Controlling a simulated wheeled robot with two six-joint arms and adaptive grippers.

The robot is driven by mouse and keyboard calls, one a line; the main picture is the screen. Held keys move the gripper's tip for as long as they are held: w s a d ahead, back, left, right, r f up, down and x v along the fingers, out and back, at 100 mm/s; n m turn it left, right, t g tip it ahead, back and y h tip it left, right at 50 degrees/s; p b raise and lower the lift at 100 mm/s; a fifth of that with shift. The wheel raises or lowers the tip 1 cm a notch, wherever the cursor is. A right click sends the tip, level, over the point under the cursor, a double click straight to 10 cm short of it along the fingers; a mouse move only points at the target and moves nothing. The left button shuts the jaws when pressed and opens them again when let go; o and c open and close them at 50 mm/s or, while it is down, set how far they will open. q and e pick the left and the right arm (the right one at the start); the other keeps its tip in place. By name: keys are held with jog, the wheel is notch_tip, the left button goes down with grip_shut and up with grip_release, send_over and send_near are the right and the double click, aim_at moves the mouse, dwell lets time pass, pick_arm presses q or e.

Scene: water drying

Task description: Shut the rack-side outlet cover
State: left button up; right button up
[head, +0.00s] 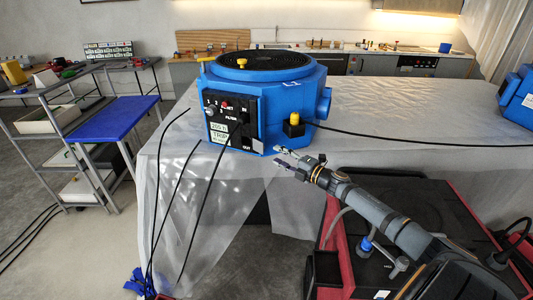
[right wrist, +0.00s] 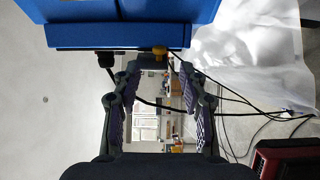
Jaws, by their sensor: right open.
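The blue machine (head: 285,105) stands on the plastic-draped table, with a round black grille on top. Its front has a black panel (head: 232,120) with small knobs, labels and an "OUT" marking near its lower right. A round blue port (head: 325,102) sticks out on its right side. I cannot tell which part is the rack-side outlet cover or how it stands. My right gripper (head: 300,160) is open and empty, in front of the machine's lower right corner, apart from it. The right wrist view shows its spread fingers (right wrist: 162,100) below the blue body (right wrist: 120,25). My left gripper is not in view.
A yellow-topped black fitting (head: 294,125) sits on the machine, near a black cable crossing the table. Black cables hang over the table's front edge. A grey rack (head: 75,130) with a blue top stands at left. Another blue unit (head: 517,97) is at far right.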

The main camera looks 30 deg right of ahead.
aim_at(259, 145)
jog(key=p+x, duration=0.1)
jog(key=x, duration=0.5)
jog(key=shift+w+a+p, duration=0.15)
jog(key=shift+w+p, duration=0.15)
jog(key=shift+p, duration=0.05)
jog(key=shift+c, duration=0.3)
grip_shut()
